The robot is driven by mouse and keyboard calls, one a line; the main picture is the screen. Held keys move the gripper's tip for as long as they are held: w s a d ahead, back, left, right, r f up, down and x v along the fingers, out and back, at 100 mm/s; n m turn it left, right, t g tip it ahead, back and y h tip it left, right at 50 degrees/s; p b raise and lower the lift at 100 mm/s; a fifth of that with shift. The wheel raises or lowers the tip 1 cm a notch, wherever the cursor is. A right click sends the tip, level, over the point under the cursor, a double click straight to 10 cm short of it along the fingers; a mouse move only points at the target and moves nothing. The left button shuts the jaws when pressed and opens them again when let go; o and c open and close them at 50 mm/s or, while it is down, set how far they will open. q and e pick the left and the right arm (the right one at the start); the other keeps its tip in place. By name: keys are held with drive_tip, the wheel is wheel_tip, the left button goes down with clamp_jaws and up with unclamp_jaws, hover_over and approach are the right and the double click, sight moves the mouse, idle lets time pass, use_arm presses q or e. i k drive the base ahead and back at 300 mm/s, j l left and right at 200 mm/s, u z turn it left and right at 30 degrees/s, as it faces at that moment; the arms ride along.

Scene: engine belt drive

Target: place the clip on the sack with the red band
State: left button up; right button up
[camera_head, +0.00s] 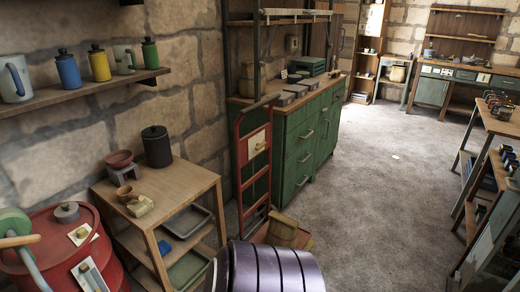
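Another tan, sack-like thing (397,74) stands far back on a small table and is too small to show a band. I cannot pick out a clip. Neither of my grippers is in view.
The red hand truck (238,160) leans by the green drawer cabinet (300,150). A red drum (48,250) and a wooden table (180,190) stand at left, under a wall shelf (75,97). Benches line the right.

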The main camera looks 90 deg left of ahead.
sight(284, 219)
drive_tip(key=i+j+u, duration=0.1)
drive_tip(key=u, duration=1.55)
drive_tip(key=i+u, duration=0.2)
drive_tip(key=u, duration=0.2)
drive_tip(key=i+u, duration=0.2)
drive_tip(key=u, duration=0.25)
drive_tip(key=i+u, duration=0.2)
drive_tip(key=u, duration=0.2)
drive_tip(key=i+l+u, duration=0.15)
drive_tip(key=u, duration=0.25)
drive_tip(key=i+l+u, duration=0.3)
drive_tip(key=i+l, duration=0.15)
drive_tip(key=l, duration=0.2)
drive_tip(key=i+l+u, duration=0.15)
drive_tip(key=l, duration=0.15)
drive_tip(key=i+l+u, duration=0.15)
drive_tip(key=l, duration=0.25)
drive_tip(key=i+l+u, duration=0.15)
drive_tip(key=l, duration=0.25)
drive_tip(key=i+l, duration=0.1)
drive_tip(key=l, duration=0.15)
drive_tip(key=i+l, duration=0.15)
drive_tip(key=l, duration=0.1)
